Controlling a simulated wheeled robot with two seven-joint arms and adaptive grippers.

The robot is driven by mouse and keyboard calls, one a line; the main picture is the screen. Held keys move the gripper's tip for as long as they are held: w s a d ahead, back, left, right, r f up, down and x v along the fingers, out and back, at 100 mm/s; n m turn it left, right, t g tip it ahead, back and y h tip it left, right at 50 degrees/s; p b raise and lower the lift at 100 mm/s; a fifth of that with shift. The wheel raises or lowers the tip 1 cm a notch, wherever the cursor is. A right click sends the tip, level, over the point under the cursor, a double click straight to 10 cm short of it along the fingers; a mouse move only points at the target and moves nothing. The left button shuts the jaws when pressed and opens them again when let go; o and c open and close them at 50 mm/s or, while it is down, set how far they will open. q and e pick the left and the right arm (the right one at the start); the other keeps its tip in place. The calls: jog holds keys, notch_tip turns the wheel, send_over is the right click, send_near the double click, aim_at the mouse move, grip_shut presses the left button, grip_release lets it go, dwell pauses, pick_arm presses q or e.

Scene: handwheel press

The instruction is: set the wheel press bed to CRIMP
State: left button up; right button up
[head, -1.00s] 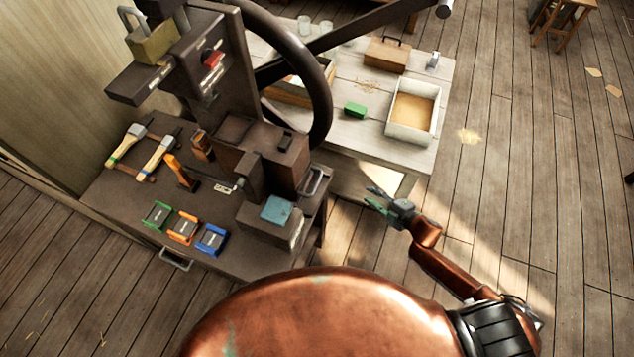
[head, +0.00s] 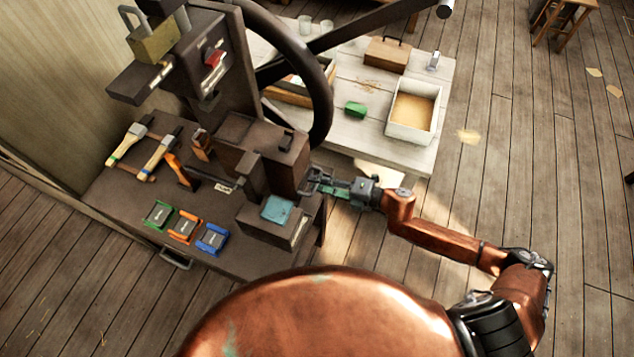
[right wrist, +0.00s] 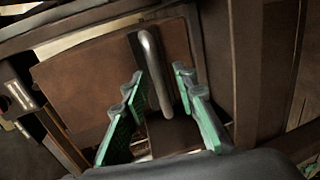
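The wheel press (head: 232,140) is a dark brown machine on a brown bench, with a large dark handwheel (head: 322,100) on its right side. A grey metal bar handle (right wrist: 155,75) stands out from the press's brown side in the right wrist view. My right gripper (head: 318,182) is at the right side of the press. In the right wrist view its green-padded fingers (right wrist: 160,105) are open, one on each side of the handle, with gaps visible. A teal pad (head: 277,209) lies on the block at the press's front. No bed label is readable. My left gripper is not in view.
Green (head: 158,214), orange (head: 185,228) and blue (head: 212,239) holders lie at the bench front. Hammers (head: 158,157) lie at its left. A pale table (head: 360,135) behind carries a tray (head: 412,110) and a green block (head: 356,108).

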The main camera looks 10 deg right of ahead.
jog(key=shift+w+a, duration=0.2)
jog(key=shift+a, duration=0.05)
jog(key=shift+c, duration=0.6)
grip_shut()
